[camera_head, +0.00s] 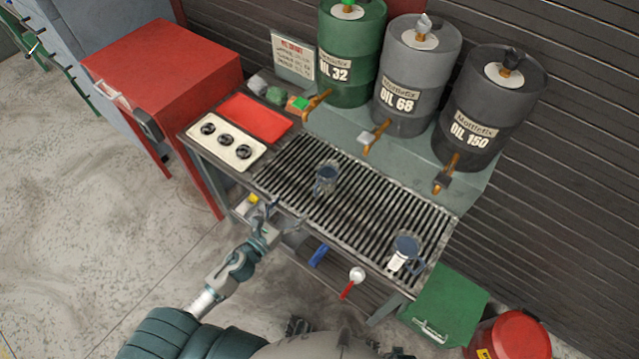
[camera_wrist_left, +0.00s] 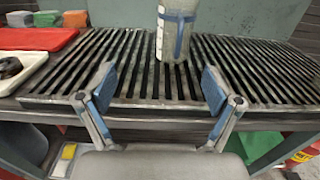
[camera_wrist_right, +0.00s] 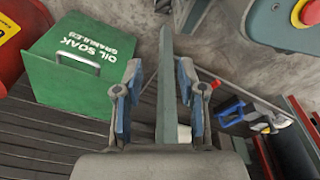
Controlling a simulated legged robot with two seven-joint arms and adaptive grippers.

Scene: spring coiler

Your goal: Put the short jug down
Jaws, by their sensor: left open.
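Two grey jugs with blue parts stand upright on the slatted grate (camera_head: 285,170). One jug (camera_head: 326,180) is near the middle and the other jug (camera_head: 405,248), with a white patch, is near the right front. I cannot tell surely which is the short one. My left gripper (camera_head: 278,212) is open and empty at the bench's front edge. In the left wrist view a jug (camera_wrist_left: 175,35) stands beyond its spread fingers (camera_wrist_left: 155,90), apart from them, its top cut off. My right gripper (camera_wrist_right: 158,95) is open, with a grey bench edge showing between its fingers.
Three oil drums, green (camera_head: 350,55), grey (camera_head: 415,80) and dark (camera_head: 490,110), stand behind the grate, with taps. A red tray (camera_head: 255,118) and a white tray (camera_head: 227,155) lie left. A green granules box (camera_wrist_right: 80,65) and red bin (camera_head: 512,340) stand right. The grate between the jugs is clear.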

